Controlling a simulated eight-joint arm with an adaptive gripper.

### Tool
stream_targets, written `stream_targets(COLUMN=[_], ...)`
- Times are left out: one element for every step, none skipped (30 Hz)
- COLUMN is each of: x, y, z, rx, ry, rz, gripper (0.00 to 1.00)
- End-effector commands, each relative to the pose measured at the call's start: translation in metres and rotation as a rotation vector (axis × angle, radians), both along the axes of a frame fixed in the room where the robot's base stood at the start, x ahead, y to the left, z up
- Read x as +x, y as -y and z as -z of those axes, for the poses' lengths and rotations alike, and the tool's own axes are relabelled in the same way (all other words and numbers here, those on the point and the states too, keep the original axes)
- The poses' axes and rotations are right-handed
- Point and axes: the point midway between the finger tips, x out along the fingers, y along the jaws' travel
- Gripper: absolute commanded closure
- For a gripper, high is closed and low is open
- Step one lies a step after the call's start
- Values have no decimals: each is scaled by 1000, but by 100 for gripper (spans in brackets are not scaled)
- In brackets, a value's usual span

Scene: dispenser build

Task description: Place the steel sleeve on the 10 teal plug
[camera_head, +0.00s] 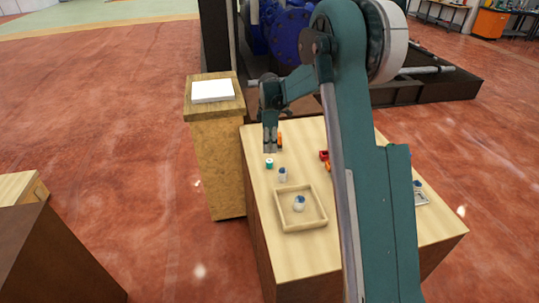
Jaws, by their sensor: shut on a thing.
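My gripper (272,149) points down over the far left part of the wooden table. It is shut on a small grey piece that looks like the steel sleeve; the fingers hide most of it. A small teal plug with a pale top (269,163) stands upright on the table, just below the fingertips in the picture. A gap seems to show between them, but the exact height and alignment cannot be told from this view.
A pale cylinder with a blue top (283,175) stands nearby; a similar one (299,204) is in a wooden tray (303,225). A red part (323,155) lies right, partly behind my arm. A wooden stand (214,110) with a white slab (212,91) is left.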

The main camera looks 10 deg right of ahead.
Motion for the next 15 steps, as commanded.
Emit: stream_targets(x=[0,0,0,0,0,0,0,0,0,0,0,0,0,0,0], y=[0,0,0,0,0,0,0,0,0,0,0,0,0,0,0], z=[4,6,8,10,10,11,11,11,11,11,11,11,11,11,12], rx=[0,0,0,0,0,0,0,0,0,0,0,0,0,0,0], ry=[0,0,0,0,0,0,0,0,0,0,0,0,0,0,0], rz=[0,0,0,0,0,0,0,0,0,0,0,0,0,0,0], gripper=[98,98,98,98,98,98,98,98,98,98,98,98,98,98,98])
